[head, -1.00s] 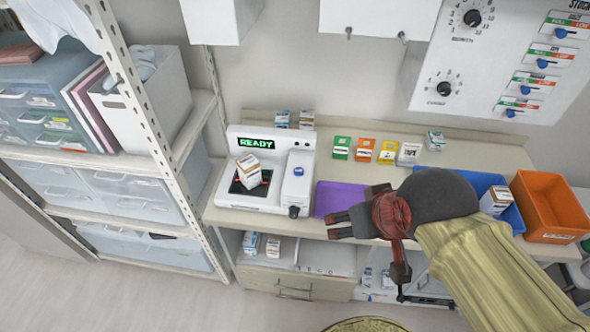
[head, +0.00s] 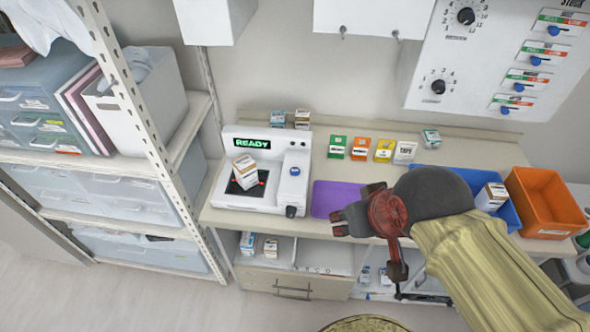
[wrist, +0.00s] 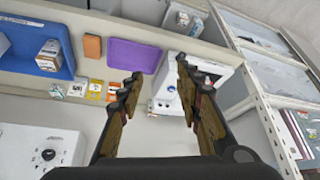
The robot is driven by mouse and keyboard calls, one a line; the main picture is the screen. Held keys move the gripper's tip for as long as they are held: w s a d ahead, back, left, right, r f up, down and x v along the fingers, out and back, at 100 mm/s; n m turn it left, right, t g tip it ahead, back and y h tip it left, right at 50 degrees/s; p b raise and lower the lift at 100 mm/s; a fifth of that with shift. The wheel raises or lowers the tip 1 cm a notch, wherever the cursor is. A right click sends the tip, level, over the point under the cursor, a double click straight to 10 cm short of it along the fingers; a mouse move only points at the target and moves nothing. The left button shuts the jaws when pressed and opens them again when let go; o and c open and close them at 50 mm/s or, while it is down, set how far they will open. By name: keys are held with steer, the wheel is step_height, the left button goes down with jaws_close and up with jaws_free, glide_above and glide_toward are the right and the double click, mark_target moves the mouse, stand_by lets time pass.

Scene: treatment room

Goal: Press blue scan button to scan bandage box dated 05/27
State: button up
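The white scanner (head: 250,201) stands on the counter, its green display (head: 254,144) reading READY. A white and brown bandage box (head: 245,168) stands on its dark scan plate; its date is too small to read. The blue scan button (head: 294,171) is on the scanner's right part and shows in the wrist view too (wrist: 170,88). My gripper (head: 336,222) is near the counter's front edge, right of the scanner and apart from the button. In the wrist view my gripper (wrist: 158,68) is open and empty, with the button visible between its fingers.
A purple mat (head: 325,199) lies right of the scanner. Several small boxes (head: 361,148) line the counter's back. A blue bin (head: 507,212) and an orange bin (head: 545,200) stand at right. A shelf rack (head: 160,150) is close on the scanner's left.

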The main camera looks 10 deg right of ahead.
jaws_close()
stand_by(1.5)
